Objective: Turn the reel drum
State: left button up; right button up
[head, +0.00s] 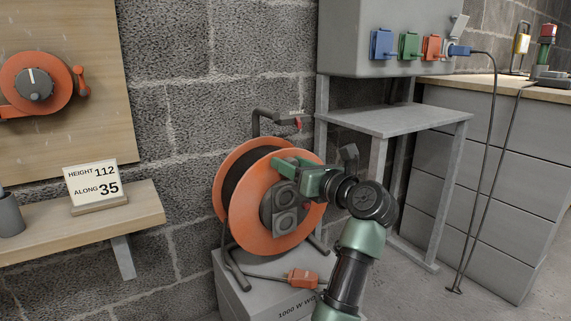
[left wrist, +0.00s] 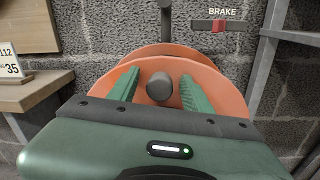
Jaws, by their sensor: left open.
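The reel drum (head: 238,221) has orange flanges and a dark core, and stands on a grey box against the block wall. A grey round knob (left wrist: 160,87) sticks out from the drum's orange face (left wrist: 228,92) in the left wrist view. My left gripper (head: 279,163) is at the upper part of the drum's front face. In the left wrist view its two green fingers (left wrist: 160,76) are open, one on each side of the knob, with gaps showing. In the head view the fingers hide the knob. My right gripper is not in view.
A red-marked brake (head: 300,122) sits above the drum, by the dark frame handle. An orange plug (head: 302,279) lies on the box (head: 236,285) below. A grey metal stand (head: 398,120) is close on the right; a wooden shelf (head: 143,207) is left.

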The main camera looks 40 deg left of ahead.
pick_arm(q)
jog(key=shift+d, duration=0.15)
jog(key=shift+c, duration=1.4)
grip_shut()
